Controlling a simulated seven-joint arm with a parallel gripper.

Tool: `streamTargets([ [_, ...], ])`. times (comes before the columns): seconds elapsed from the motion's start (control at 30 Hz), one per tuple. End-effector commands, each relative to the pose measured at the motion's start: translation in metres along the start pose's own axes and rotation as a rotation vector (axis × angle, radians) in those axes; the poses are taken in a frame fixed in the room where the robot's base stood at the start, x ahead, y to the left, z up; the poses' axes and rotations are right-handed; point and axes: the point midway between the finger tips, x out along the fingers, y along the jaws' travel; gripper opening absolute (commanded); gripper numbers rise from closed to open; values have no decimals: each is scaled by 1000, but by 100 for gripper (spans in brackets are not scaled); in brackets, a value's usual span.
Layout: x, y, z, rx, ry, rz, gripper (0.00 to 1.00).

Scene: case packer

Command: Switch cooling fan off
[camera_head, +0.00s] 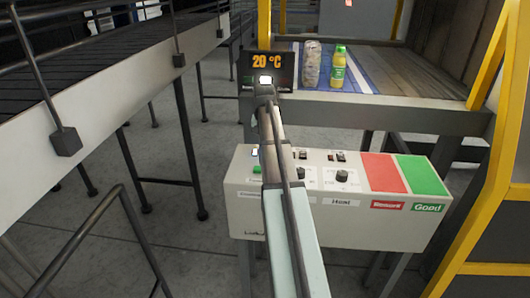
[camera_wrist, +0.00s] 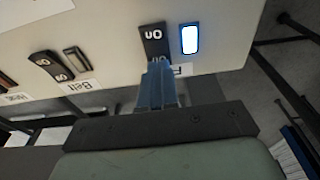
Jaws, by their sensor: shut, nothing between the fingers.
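The control box (camera_head: 240,205) stands in the middle of the head view. In the wrist view, a black rocker switch (camera_wrist: 152,38) marked ON sits beside a brightly lit white lamp (camera_wrist: 189,38). The lamp (camera_head: 255,152) also shows in the head view, left of my arm. The switch's label (camera_wrist: 183,70) is mostly hidden; only an F shows, so it appears to be the fan switch. My gripper (camera_wrist: 157,70) is shut and empty, its fingertips over the switch's near end. I cannot tell whether they touch it. My arm hides the gripper and this switch in the head view.
The Belt switch (camera_wrist: 50,65) and its unlit lamp (camera_wrist: 77,58) lie left in the wrist view. The box also carries a knob (camera_head: 342,176), a red panel (camera_head: 383,173) and a green panel (camera_head: 420,175).

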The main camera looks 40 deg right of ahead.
Motion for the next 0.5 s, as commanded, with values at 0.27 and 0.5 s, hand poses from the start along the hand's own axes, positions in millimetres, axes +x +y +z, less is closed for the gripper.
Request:
streamTargets([
  [0.27,3,0,1,0,0,0,0],
  [0.5,6,0,1,0,0,0,0],
])
